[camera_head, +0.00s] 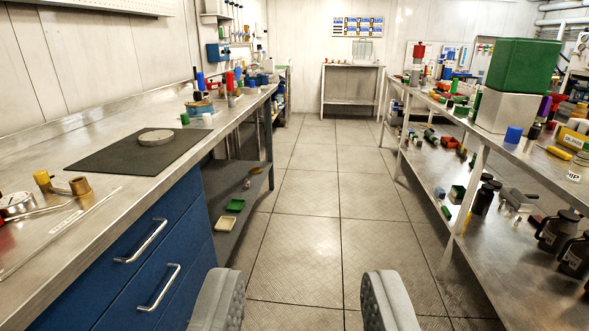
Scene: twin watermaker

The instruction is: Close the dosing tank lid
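My gripper (304,298) shows at the bottom of the view. Its two grey padded fingers are wide apart, with only floor visible between them. It touches nothing that I can see. I cannot clearly make out a dosing tank or its lid. A pale, see-through upright panel (363,48) stands on the small far table (350,67); it is too small to tell what it is. A large green box (522,66) sits on a pale metal box (508,110) on the right bench.
A tiled aisle (318,180) runs clear to the far table. The left bench has blue drawers (150,262), a dark mat (105,157) and a grey disc (156,137). The right shelves (500,225) hold dark jugs (556,232) and many small items.

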